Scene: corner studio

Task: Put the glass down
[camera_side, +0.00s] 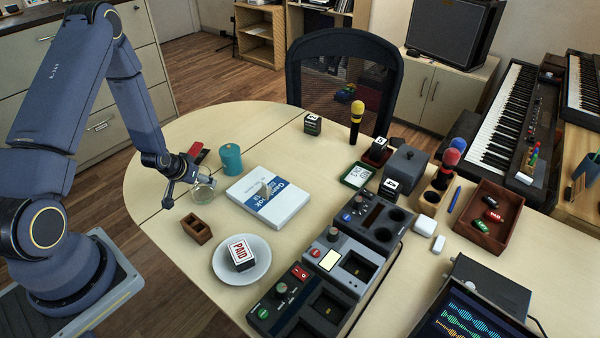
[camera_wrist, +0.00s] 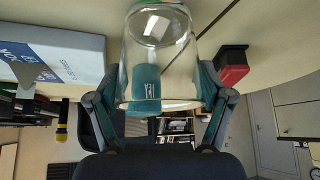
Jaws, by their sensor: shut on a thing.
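The clear drinking glass (camera_side: 204,191) is at the end of my arm, on the left part of the table. My gripper (camera_side: 192,180) is shut on it. In the wrist view the glass (camera_wrist: 178,45) fills the middle, with the fingers of my gripper (camera_wrist: 158,84) on either side of it. A teal canister (camera_wrist: 147,86) shows through the clear wall. Whether the glass base touches the table or is a little above it, I cannot tell.
Near the glass are the teal canister (camera_side: 231,159), a white-and-blue book (camera_side: 283,214), a brown holder (camera_side: 197,229) and a red-and-black item (camera_side: 197,152). A plate (camera_side: 226,268) bears a PAID block (camera_side: 242,254). Bare tabletop (camera_side: 160,190) lies left of the glass.

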